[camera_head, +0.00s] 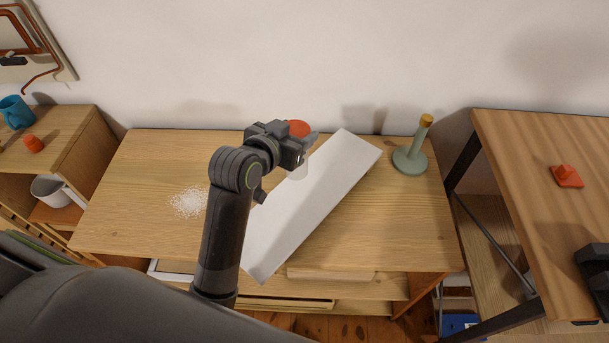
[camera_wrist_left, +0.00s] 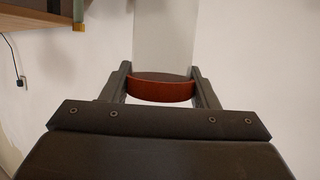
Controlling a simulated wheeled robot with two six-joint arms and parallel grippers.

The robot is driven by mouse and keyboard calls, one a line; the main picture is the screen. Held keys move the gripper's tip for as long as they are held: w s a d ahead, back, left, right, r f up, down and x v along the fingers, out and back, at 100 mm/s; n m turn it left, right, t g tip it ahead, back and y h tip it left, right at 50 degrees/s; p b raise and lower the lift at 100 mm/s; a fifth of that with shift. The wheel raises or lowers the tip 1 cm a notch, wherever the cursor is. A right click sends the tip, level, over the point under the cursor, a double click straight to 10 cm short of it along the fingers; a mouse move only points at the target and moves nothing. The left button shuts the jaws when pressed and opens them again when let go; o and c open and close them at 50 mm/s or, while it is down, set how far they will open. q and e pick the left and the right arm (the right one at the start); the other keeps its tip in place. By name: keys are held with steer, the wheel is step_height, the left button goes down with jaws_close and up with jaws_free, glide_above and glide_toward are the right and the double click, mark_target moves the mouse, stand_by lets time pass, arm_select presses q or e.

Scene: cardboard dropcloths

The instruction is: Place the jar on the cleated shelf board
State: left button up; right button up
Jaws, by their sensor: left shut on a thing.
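The jar has a red-orange lid (camera_head: 298,128) and a pale, see-through body (camera_head: 301,170). My left gripper (camera_head: 308,143) is shut on the jar near its lid. In the left wrist view the lid (camera_wrist_left: 162,88) sits between the two fingers, with a pale body (camera_wrist_left: 165,38) beyond it. The white shelf board (camera_head: 325,195) lies diagonally on the wooden bench. The jar appears upright at the board's left edge in the picture. I cannot tell whether it touches the board. My right gripper is not in view.
A green stand with a yellow top (camera_head: 410,158) is right of the board. White granules (camera_head: 188,202) lie on the bench (camera_head: 130,195) at left. A higher table (camera_head: 545,215) on the right carries a red piece (camera_head: 567,176) and a dark object (camera_head: 595,265).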

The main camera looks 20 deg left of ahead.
arm_select(q)
step_height(320, 180, down, 3)
steer(key=shift+f, duration=0.2)
steer(key=shift+f+b, duration=0.55)
steer(key=shift+f, duration=1.75)
steer(key=o, duration=1.3)
steer(key=v, duration=1.2)
